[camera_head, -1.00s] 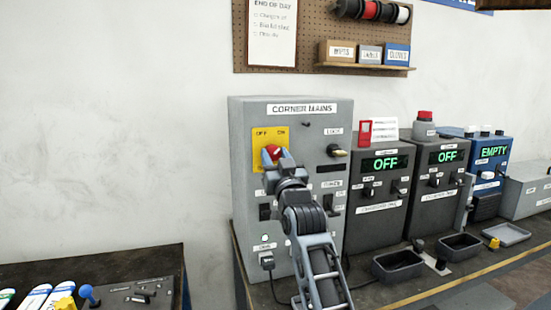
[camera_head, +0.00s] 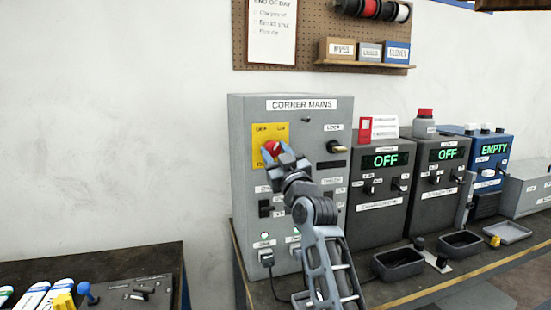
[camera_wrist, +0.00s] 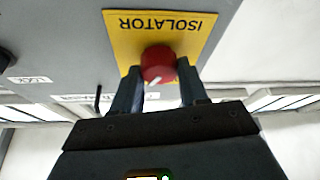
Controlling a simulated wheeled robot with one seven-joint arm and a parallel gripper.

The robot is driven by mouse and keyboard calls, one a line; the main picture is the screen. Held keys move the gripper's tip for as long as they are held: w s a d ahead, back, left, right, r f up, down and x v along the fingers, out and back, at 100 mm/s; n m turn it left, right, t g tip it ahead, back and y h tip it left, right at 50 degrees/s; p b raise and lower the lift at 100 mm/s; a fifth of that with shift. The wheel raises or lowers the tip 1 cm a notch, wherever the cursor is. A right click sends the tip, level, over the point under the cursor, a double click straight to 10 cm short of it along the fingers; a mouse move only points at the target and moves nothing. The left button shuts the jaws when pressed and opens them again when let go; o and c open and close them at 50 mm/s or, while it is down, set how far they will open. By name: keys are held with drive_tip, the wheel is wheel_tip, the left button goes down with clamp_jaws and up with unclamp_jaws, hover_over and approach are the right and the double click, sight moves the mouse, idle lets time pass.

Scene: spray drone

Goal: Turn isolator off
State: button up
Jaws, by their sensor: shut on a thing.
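The isolator is a red rotary knob (camera_head: 275,148) on a yellow plate (camera_head: 261,158) at the upper left of the grey CORNER MAINS box (camera_head: 306,185). In the wrist view the red knob (camera_wrist: 158,64) sits between my two fingertips, and the yellow plate (camera_wrist: 185,28) behind it reads ISOLATOR upside down. A white mark shows on the knob's edge. My gripper (camera_head: 275,155) reaches the knob from the front and is shut on it. The fingers hide part of the knob and plate in the head view.
A key-like LOCK switch (camera_head: 336,147) sits right of the isolator. Two dark grey units reading OFF (camera_head: 384,160) stand to the right, then a blue EMPTY unit (camera_head: 494,152). Small trays (camera_head: 398,264) line the bench front. The wall at left is bare.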

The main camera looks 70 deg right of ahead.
drive_tip(key=n+y+b, duration=0.1)
drive_tip(key=n+b, duration=0.1)
drive_tip(key=n+t+y+b, duration=0.1)
drive_tip(key=n+b, duration=0.1)
drive_tip(key=shift+s+d+f, duration=0.1)
drive_tip(key=shift+f, duration=0.2)
drive_tip(key=n+y+b, duration=0.1)
drive_tip(key=n+b, duration=0.1)
drive_tip(key=n+y+b, duration=0.1)
drive_tip(key=n+b, duration=0.1)
drive_tip(key=shift+r+n+t, duration=0.2)
drive_tip(key=shift+n+t, duration=0.1)
drive_tip(key=shift+n, duration=0.1)
drive_tip(key=n+y+b, duration=0.2)
drive_tip(key=n, duration=0.3)
drive_tip(key=shift+r, duration=0.2)
drive_tip(key=shift+r+n+g+y+b, duration=0.1)
drive_tip(key=shift+n+g+y+b, duration=0.45)
drive_tip(key=shift+n, duration=1.65)
drive_tip(key=shift+g, duration=0.35)
drive_tip(key=o, duration=1.1)
drive_tip(key=shift+c, duration=0.2)
drive_tip(key=v, duration=0.7)
drive_tip(key=shift+s, duration=0.4)
